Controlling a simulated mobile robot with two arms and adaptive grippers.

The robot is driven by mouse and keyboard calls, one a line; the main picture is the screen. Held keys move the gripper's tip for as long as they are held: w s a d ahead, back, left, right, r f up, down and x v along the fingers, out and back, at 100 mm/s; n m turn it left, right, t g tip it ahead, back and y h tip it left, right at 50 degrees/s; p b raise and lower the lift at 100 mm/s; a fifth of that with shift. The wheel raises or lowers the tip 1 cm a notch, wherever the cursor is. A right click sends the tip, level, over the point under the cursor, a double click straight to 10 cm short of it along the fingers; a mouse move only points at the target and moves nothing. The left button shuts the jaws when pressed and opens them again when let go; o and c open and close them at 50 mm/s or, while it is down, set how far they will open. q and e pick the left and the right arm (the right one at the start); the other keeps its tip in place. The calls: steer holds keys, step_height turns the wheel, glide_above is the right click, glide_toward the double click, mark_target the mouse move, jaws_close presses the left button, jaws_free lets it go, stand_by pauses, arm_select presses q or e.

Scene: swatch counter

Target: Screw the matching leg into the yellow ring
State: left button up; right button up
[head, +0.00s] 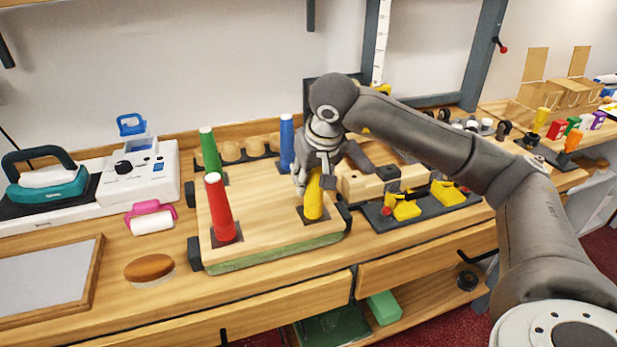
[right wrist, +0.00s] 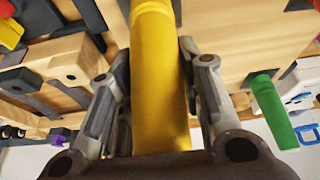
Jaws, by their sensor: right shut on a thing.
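The yellow leg (head: 313,203) stands roughly upright at the front right corner of the wooden board (head: 268,215), over a dark square pad. My right gripper (head: 316,178) is around its upper part from above, shut on it. In the right wrist view the yellow leg (right wrist: 158,85) lies between the two fingers. A yellow ring cannot be made out at its foot. A red leg (head: 218,208), a green leg (head: 209,153) and a blue leg (head: 286,143) stand at the other corners. The green leg (right wrist: 272,108) also shows in the right wrist view. My left gripper is not in view.
Yellow toggle clamps (head: 405,209) on a dark plate lie right of the board. A brown oval brush (head: 149,267), a pink-handled roller (head: 152,219) and a white machine (head: 146,172) are on the left. The counter's front strip is mostly clear.

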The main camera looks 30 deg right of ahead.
steer(key=m+h, duration=0.1)
steer(key=m, duration=0.1)
steer(key=m+g+p, duration=0.1)
steer(key=m, duration=0.1)
steer(key=shift+s+d+h, duration=0.2)
steer(key=shift+h, duration=0.2)
steer(key=m, duration=0.3)
steer(key=shift+s+d+f+g+h+p, duration=0.1)
steer(key=shift+d+g+h+p, duration=0.2)
steer(key=shift+g+h, duration=0.1)
steer(key=o, duration=0.8)
